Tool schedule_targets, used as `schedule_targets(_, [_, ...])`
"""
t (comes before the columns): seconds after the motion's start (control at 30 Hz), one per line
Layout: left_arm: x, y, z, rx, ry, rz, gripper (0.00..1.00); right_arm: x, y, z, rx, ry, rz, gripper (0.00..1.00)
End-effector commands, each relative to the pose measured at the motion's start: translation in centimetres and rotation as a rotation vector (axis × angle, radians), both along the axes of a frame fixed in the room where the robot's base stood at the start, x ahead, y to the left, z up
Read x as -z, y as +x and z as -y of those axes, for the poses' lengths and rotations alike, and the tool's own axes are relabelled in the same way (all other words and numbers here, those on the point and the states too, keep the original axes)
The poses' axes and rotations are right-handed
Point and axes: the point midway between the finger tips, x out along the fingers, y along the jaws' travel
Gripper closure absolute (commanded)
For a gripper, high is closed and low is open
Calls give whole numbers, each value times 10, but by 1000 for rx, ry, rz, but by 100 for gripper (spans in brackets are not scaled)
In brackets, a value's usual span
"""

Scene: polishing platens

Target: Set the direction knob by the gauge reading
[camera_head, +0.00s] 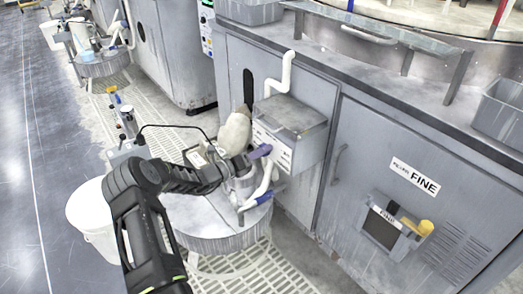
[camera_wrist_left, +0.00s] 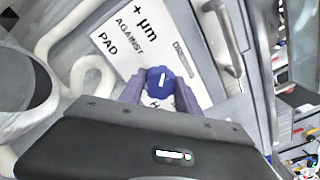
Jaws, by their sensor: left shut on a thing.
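A blue knob (camera_wrist_left: 157,79) with a white pointer line sits on a white label plate (camera_wrist_left: 137,36) in the left wrist view. The plate reads "+ µm", "AGAINST" and "PAD"; other lettering is partly covered. My left gripper (camera_wrist_left: 160,92) has its purple fingers on both sides of the knob and is shut on it. No readable gauge face shows. My right gripper is not in view.
White pipes (camera_head: 288,72) run above and below the box. A round grey drum (camera_head: 205,226) stands beneath my left arm, beside a white bucket (camera_head: 93,213). The left floor is open.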

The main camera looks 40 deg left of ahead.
Motion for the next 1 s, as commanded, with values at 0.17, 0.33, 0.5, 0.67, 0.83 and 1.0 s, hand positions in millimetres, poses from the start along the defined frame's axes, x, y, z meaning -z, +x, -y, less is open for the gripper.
schedule_targets(0.17, [0,0,-1,-2,-4,-1,100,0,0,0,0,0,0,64])
schedule_targets(0.33, [0,0,-1,-2,-4,-1,58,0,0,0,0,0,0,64])
schedule_targets(0.5, [0,0,-1,-2,-3,0,44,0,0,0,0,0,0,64])
schedule_targets(0.67, [0,0,0,-1,-2,-1,39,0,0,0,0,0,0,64])
schedule_targets(0.83, [0,-1,-1,-1,-2,-1,39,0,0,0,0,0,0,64])
schedule_targets(1.0, [0,-13,-5,-1,-2,-2,39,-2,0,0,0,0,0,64])
